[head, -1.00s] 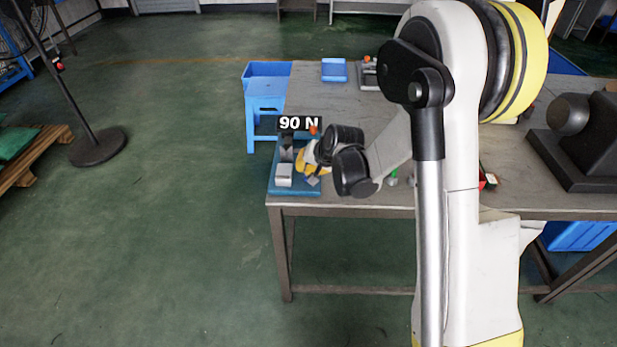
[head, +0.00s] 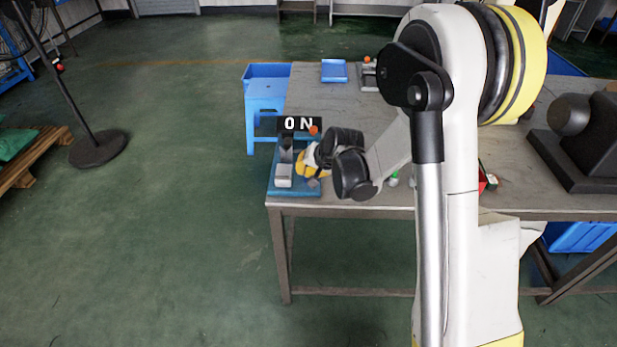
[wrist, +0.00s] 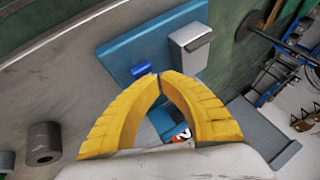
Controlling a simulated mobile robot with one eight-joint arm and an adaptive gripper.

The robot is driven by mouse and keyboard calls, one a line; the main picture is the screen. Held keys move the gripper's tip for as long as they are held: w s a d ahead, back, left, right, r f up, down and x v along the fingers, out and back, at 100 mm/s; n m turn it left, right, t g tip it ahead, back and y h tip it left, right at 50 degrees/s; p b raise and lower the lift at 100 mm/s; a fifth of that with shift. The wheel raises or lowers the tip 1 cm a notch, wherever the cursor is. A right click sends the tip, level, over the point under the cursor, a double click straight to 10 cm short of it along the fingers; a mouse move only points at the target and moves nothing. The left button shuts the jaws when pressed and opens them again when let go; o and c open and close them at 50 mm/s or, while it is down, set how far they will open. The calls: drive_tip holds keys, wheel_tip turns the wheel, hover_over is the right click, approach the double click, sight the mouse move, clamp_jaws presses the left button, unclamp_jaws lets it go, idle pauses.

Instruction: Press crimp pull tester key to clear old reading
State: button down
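The crimp pull tester stands at the near left corner of the table in the head view, with a blue base (head: 305,192), grey blocks (head: 284,170) and a dark display (head: 298,124) reading "0 N". My gripper (head: 306,166) is low over the tester, partly hidden by my own wrist. In the wrist view my yellow fingers (wrist: 160,75) meet at their tips, with nothing seen between them. The blue base (wrist: 130,45) and a grey block (wrist: 190,45) lie beyond the fingertips. A small blue cylinder (wrist: 141,70) is close beside the tips. I cannot tell whether the tips touch the key.
A blue stool (head: 265,100) stands at the table's left edge. A blue tray (head: 334,70) lies at the table's far side, and a dark machine (head: 590,140) is at the right. A dark grey cylinder (wrist: 43,143) is on the table.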

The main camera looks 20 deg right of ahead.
idle(0.5)
drive_tip(key=shift+r+p, duration=0.55)
drive_tip(key=shift+r, duration=0.3)
drive_tip(key=shift+r+p, duration=1.75)
drive_tip(key=shift+r, duration=0.85)
drive_tip(key=s+r+n, duration=0.1)
drive_tip(key=s+r, duration=0.6)
drive_tip(key=r, duration=0.2)
drive_tip(key=s+r+n+h, duration=0.1)
drive_tip(key=s+r+n, duration=0.1)
drive_tip(key=s, duration=1)
drive_tip(key=s+r+n+h, duration=0.1)
drive_tip(key=s+r, duration=0.3)
drive_tip(key=s, duration=0.7)
drive_tip(key=shift+s+d+n, duration=0.3)
drive_tip(key=shift+s+n, duration=0.05)
drive_tip(key=shift+n, duration=0.35)
